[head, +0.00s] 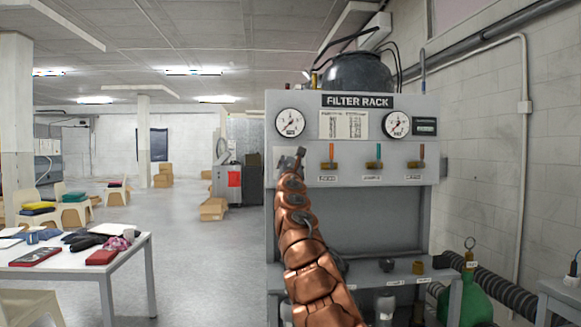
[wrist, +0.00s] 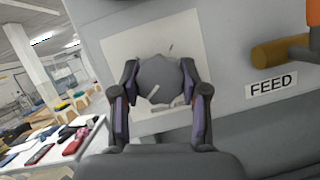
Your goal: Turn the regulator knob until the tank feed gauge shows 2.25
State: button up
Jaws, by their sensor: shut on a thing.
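The grey regulator knob (wrist: 160,80) sits on a pale square plate on the panel in the wrist view. My gripper (wrist: 160,92) has one finger on each side of the knob and is shut on it. In the head view my gripper (head: 291,160) reaches the panel's left part and hides most of the knob. Two round white gauges show above, a left gauge (head: 290,122) and a right gauge (head: 396,124). Their needles and labels are too small to read, so I cannot tell which is the tank feed gauge.
The filter rack (head: 357,101) carries orange and teal valve handles right of my gripper. A FEED label (wrist: 271,86) is beside the knob plate, under a brass valve (wrist: 280,51). A cluttered white table (head: 130,245) stands left. Open floor lies between table and rack.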

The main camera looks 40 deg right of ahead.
jog(key=shift+w+a+m+g+h, duration=0.15)
jog(key=shift+m+g, duration=0.15)
jog(key=shift+m, duration=0.3)
jog(key=shift+m+g+h, duration=0.15)
jog(key=shift+m+g, duration=0.15)
jog(key=shift+m, duration=0.3)
jog(key=m+g+h, duration=0.1)
jog(key=m+g, duration=0.1)
jog(key=m, duration=0.3)
jog(key=shift+r, duration=0.1)
jog(key=m+g+p, duration=0.1)
jog(key=m, duration=0.2)
jog(key=m+g+p, duration=0.1)
jog(key=m+p, duration=0.1)
jog(key=m, duration=0.1)
jog(key=shift+g, duration=0.4)
jog(key=m+y+p, duration=0.1)
jog(key=m+p, duration=0.1)
jog(key=m, duration=0.1)
jog(key=m+g+y+p, duration=0.1)
jog(key=m+p, duration=0.1)
jog(key=m, duration=0.1)
jog(key=shift+r+g+p, duration=0.2)
jog(key=shift+g+p, duration=0.1)
jog(key=m+y+p, duration=0.2)
jog(key=m+p, duration=0.1)
jog(key=m, duration=0.1)
jog(key=shift+f, duration=0.15)
jog(key=shift+f+m, duration=0.1)
jog(key=shift+m, duration=0.3)
